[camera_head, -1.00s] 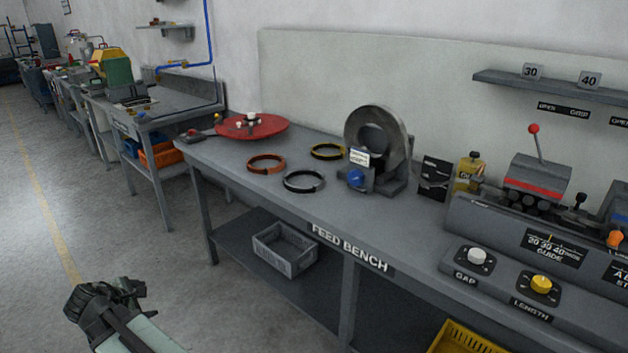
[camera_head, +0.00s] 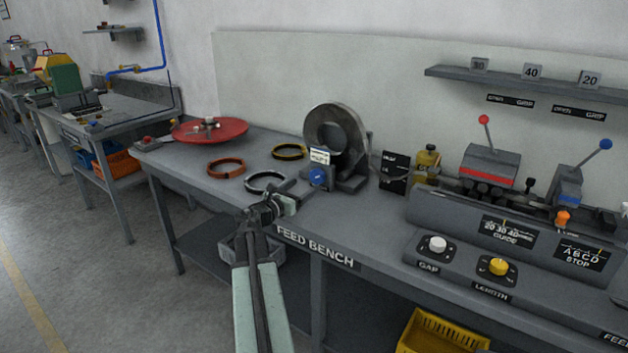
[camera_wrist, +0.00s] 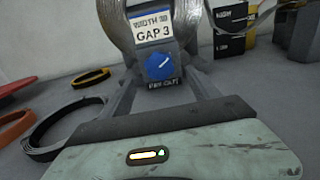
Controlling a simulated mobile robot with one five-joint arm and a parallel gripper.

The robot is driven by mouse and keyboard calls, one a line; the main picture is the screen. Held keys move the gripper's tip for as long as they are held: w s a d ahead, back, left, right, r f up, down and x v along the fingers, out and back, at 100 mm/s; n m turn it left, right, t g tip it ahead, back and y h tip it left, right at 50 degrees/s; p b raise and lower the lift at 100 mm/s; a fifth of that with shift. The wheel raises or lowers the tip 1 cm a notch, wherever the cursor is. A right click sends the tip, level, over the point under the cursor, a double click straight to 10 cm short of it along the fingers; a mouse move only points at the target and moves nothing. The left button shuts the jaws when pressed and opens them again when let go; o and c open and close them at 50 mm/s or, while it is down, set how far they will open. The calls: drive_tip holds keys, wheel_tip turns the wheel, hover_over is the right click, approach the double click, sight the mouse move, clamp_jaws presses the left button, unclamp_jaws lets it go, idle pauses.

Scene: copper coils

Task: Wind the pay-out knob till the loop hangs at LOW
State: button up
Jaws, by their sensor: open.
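The blue pay-out knob (camera_head: 318,177) is on the front of the grey coil stand. It also shows in the wrist view (camera_wrist: 158,66), with a white pointer mark tilted to the upper right. My gripper (camera_head: 300,196) is open and empty, just in front of the stand; its fingers lie to either side of the knob's line in the wrist view, and I cannot tell whether they touch anything. The strip coil (camera_head: 336,132) stands upright behind the knob. A black level board (camera_head: 395,172) stands right of it; the loop (camera_wrist: 242,14) passes near its top, its lettering too blurred to read surely.
A white card (camera_wrist: 152,27) reading GAP 3 sits above the knob. Black (camera_head: 265,182), copper (camera_head: 225,168) and yellow-black (camera_head: 289,152) rings lie left of the stand. A red turntable (camera_head: 210,131) is farther left. The feeder with GAP (camera_head: 437,244) and LENGTH (camera_head: 498,266) knobs stands right.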

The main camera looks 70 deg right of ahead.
sight(315, 178)
drive_tip(key=x, duration=0.7)
drive_tip(key=shift+d, duration=0.2)
drive_tip(key=c, duration=1.4)
drive_tip(key=shift+m, duration=0.3)
drive_tip(key=m, duration=0.4)
drive_tip(key=shift+m, duration=2.3)
drive_tip(key=o, duration=1.4)
